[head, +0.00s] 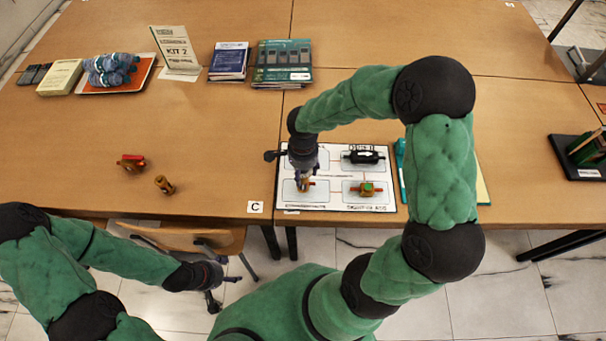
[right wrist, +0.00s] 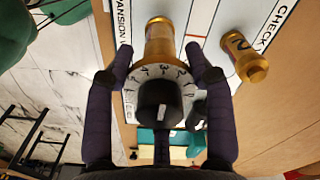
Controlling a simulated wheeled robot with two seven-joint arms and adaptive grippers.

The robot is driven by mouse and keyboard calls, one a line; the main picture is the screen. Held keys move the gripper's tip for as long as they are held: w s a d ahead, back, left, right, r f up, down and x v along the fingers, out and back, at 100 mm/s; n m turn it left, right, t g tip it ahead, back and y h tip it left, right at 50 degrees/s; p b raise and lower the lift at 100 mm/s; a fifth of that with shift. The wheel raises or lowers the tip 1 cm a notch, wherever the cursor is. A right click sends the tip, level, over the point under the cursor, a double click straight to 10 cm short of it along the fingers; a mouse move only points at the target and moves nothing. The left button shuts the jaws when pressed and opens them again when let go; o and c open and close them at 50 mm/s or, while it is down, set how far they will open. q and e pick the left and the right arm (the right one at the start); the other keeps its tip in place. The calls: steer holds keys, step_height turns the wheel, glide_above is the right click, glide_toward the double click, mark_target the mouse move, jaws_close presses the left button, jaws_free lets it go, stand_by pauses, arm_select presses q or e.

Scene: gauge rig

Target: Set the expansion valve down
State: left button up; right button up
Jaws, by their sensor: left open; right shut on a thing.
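My right gripper (head: 303,176) is over the lower left cell of the white board (head: 330,203) and is shut on the expansion valve (head: 304,186). In the right wrist view the valve (right wrist: 160,44) is a brass body with a numbered dial and black knob, between the fingers (right wrist: 160,58). It is at or just above the board; I cannot tell if it touches. The cell's label, partly readable, says "EXPANSION". My left gripper (head: 226,289) is open and empty, in front of the table edge.
A brass part (right wrist: 240,57) lies near the "CHECK" label. The board also holds a black cylinder (head: 363,157) and a green-topped brass part (head: 366,189). A red-handled valve (head: 131,163) and a brass fitting (head: 164,184) lie left. A chair (head: 190,237) stands in front.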

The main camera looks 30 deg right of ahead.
steer(key=shift+f, duration=0.85)
steer(key=shift+f+b, duration=0.1)
steer(key=shift+b, duration=0.2)
steer(key=o, duration=1.4)
